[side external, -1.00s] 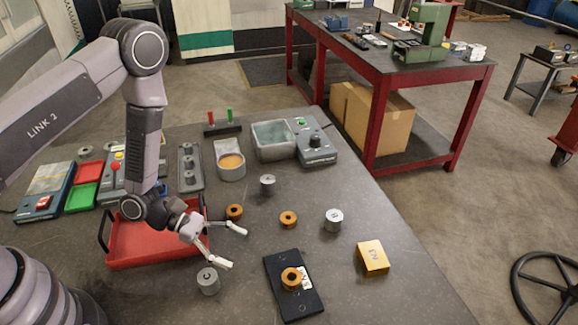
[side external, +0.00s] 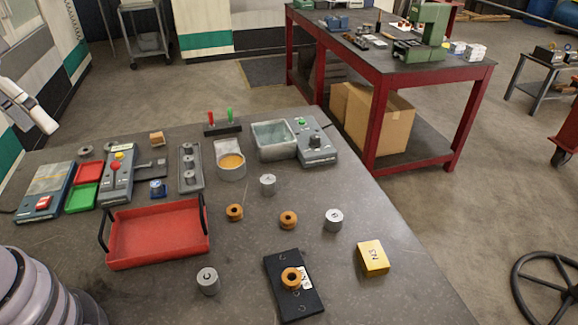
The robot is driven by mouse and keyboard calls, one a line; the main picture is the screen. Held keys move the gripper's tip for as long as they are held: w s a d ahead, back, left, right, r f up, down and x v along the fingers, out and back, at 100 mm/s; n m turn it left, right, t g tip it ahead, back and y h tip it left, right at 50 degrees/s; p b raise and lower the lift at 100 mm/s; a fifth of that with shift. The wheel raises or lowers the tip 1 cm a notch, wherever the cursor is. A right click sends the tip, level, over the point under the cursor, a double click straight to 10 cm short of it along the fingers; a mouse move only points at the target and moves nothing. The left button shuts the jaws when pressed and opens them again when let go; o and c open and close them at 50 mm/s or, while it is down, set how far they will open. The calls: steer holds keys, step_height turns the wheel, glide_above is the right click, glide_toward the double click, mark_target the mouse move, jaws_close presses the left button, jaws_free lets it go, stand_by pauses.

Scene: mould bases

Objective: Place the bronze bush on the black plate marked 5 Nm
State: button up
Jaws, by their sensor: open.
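A bronze bush (side external: 291,277) sits upright on the black plate (side external: 283,303), near its middle, and partly covers the plate's white label, so I cannot read the marking in full. Two more bronze bushes stand on the table, one at the centre (side external: 288,219) and one left of it (side external: 235,212). My gripper (side external: 42,118) shows only in part at the far left edge, raised and well away from the plate and the bushes. It is open, and I see nothing held in it.
Steel cylinders stand at front left (side external: 208,281), right (side external: 333,220) and centre back (side external: 268,184). A yellow block (side external: 373,258) lies right of the plate. A red tray (side external: 160,262) with black handles is at left. Fixtures and a grey bin (side external: 274,152) line the back.

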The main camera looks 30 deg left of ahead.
steer(key=a+r+t, duration=0.1)
steer(key=s+a+r+t+y, duration=0.1)
steer(key=a+r+y, duration=0.1)
steer(key=a, duration=0.1)
steer(key=shift+s+m+t, duration=0.2)
steer(key=shift+m+t, duration=0.2)
